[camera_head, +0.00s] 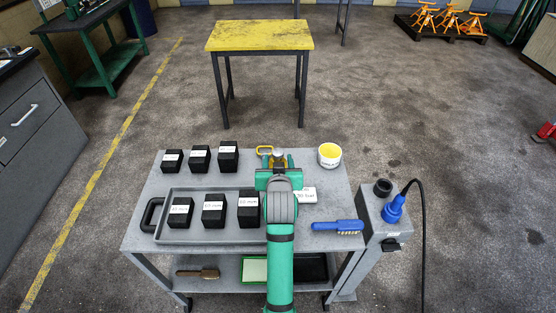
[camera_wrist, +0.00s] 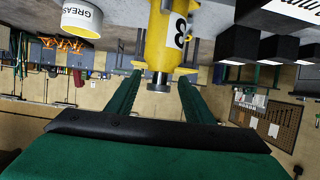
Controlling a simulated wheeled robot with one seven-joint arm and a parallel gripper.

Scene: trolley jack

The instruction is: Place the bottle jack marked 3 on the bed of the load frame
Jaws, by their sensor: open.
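The yellow bottle jack marked 3 (camera_wrist: 166,40) stands between the two green fingers of my gripper (camera_wrist: 160,80) in the wrist view, which is upside down. Its metal ram end points down in that picture. The fingers are open, one on each side of the jack. In the head view my gripper (camera_head: 278,163) is over the back middle of the grey trolley (camera_head: 140,238), and a yellow part of the jack (camera_head: 264,150) shows beyond it. My arm hides most of the jack there. I cannot make out a load frame for certain.
Black weight blocks (camera_head: 213,207) stand in rows at the left, some in a grey tray (camera_head: 165,236). A yellow-topped table (camera_head: 260,35) stands beyond, with open floor between.

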